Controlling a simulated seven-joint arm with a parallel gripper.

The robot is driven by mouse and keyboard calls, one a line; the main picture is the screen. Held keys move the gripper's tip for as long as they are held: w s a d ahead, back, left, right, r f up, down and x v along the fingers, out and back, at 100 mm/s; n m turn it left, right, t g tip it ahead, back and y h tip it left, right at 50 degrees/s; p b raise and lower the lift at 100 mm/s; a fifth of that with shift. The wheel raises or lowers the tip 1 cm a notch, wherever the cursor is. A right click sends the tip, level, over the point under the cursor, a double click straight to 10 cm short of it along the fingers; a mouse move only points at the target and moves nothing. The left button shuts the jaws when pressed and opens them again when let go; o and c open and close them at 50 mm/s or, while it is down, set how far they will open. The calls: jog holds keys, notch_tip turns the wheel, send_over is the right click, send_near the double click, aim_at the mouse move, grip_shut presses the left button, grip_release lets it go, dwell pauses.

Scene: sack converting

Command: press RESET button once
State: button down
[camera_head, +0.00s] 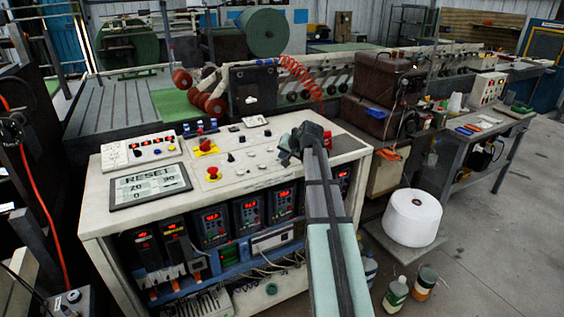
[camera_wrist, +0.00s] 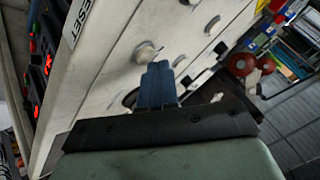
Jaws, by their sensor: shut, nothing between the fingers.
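A grey framed plate reading RESET (camera_head: 150,186) lies at the front left of the white control panel (camera_head: 250,170). Part of the RESET lettering shows at the upper left of the wrist view (camera_wrist: 80,22). My gripper (camera_head: 286,156) is over the right part of the panel, shut and empty. In the wrist view its blue fingertips (camera_wrist: 157,70) are close to a round pale knob or button (camera_wrist: 147,52); whether they touch is unclear. I cannot tell which control is the RESET button.
Two red mushroom buttons, at the front (camera_head: 213,171) and further back (camera_head: 206,146), stand on the panel. A white switch box (camera_head: 140,150) is behind the RESET plate. Drives with red displays (camera_head: 250,211) fill the cabinet below. A white spool (camera_head: 412,217) stands at right.

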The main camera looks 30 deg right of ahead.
jog(key=shift+f, duration=0.4)
dwell(0.4)
dwell(0.4)
jog(key=shift+r, duration=0.85)
jog(key=shift+r, duration=2.5)
